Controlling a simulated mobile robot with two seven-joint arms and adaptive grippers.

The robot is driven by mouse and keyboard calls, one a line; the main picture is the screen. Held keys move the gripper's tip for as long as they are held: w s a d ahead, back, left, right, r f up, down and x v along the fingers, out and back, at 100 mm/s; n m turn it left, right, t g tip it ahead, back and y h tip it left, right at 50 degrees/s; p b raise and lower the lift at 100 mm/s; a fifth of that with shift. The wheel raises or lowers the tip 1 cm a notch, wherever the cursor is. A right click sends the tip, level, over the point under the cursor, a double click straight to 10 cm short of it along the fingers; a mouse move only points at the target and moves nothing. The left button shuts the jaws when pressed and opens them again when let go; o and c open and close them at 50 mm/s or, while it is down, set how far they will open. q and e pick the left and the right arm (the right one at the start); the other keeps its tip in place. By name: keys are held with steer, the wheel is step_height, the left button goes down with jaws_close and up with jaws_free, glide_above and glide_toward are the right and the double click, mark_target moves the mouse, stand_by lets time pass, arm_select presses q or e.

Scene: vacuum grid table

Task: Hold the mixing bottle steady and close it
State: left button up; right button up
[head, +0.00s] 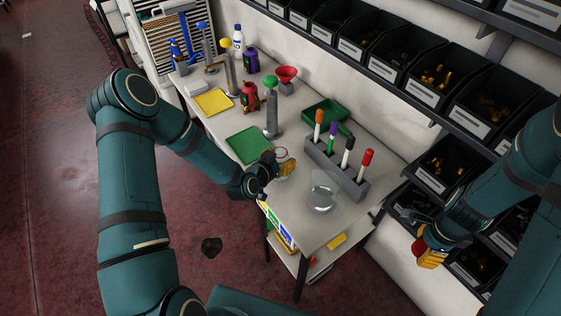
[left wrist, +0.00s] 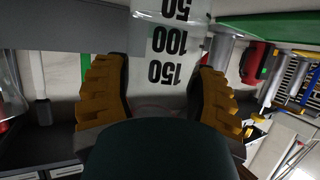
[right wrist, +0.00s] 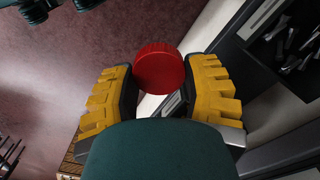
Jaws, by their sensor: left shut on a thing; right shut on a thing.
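The mixing bottle (head: 283,155) is a small clear container by the front edge of the table. In the left wrist view the bottle (left wrist: 172,45) shows black marks 50, 100 and 150. My left gripper (head: 275,168) is shut around it, with yellow fingers on both sides. A red round cap (right wrist: 159,68) is between the yellow fingertips of my right gripper (right wrist: 160,82), which is shut on it. In the head view the cap (head: 418,246) is held off to the right, away from the table and apart from the bottle. The bottle's mouth is too small to make out.
A clear round flask (head: 322,192) stands right of the bottle, near a grey rack (head: 340,172) of several coloured markers. Green trays (head: 249,144), a green-topped cylinder (head: 271,110) and small bottles stand further back. Black bins (head: 432,77) line the wall.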

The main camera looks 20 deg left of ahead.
arm_select(q)
steer(key=shift+r, duration=0.15)
step_height(320, 180, up, 10)
steer(key=p, duration=0.1)
arm_select(e)
steer(key=shift+r, duration=0.8)
stand_by(0.5)
arm_select(q)
steer(key=o, duration=0.4)
steer(key=c, duration=0.5)
steer(key=shift+o, duration=0.2)
